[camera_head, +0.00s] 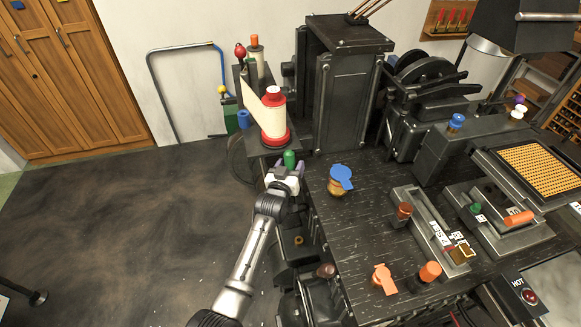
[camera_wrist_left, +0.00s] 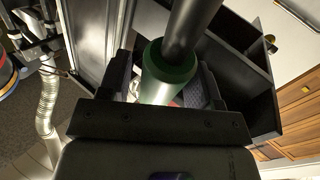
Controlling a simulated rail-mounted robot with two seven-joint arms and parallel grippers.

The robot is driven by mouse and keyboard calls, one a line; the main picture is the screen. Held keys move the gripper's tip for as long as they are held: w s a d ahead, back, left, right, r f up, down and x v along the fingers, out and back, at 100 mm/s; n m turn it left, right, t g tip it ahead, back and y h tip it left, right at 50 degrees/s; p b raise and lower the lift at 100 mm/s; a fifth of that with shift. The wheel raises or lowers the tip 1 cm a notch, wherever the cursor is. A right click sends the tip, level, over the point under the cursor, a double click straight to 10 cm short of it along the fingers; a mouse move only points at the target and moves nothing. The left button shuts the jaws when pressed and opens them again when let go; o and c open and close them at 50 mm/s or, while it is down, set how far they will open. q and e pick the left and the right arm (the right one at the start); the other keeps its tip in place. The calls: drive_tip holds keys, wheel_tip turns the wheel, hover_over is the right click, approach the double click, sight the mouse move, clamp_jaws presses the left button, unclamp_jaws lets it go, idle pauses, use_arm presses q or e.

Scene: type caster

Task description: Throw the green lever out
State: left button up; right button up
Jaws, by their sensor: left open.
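The green lever (camera_head: 289,158) stands up at the left edge of the dark machine, just below the red-based white spool, in the head view. My left gripper (camera_head: 285,168) is at it, coming from below. In the left wrist view the lever's green grip (camera_wrist_left: 165,78) lies between the two fingers of my left gripper (camera_wrist_left: 165,92), with a dark rod running up from it. The fingers are open, one on each side of the grip; whether either touches it I cannot tell. My right gripper is not in view.
The white spool (camera_head: 273,117) on its red base stands close behind the lever. A tall dark cabinet (camera_head: 345,95) rises to the right. A blue-lidded jar (camera_head: 340,180) is on the dark worktop. The floor (camera_head: 120,220) at left is clear.

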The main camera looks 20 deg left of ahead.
use_arm(q)
clamp_jaws()
idle(0.4)
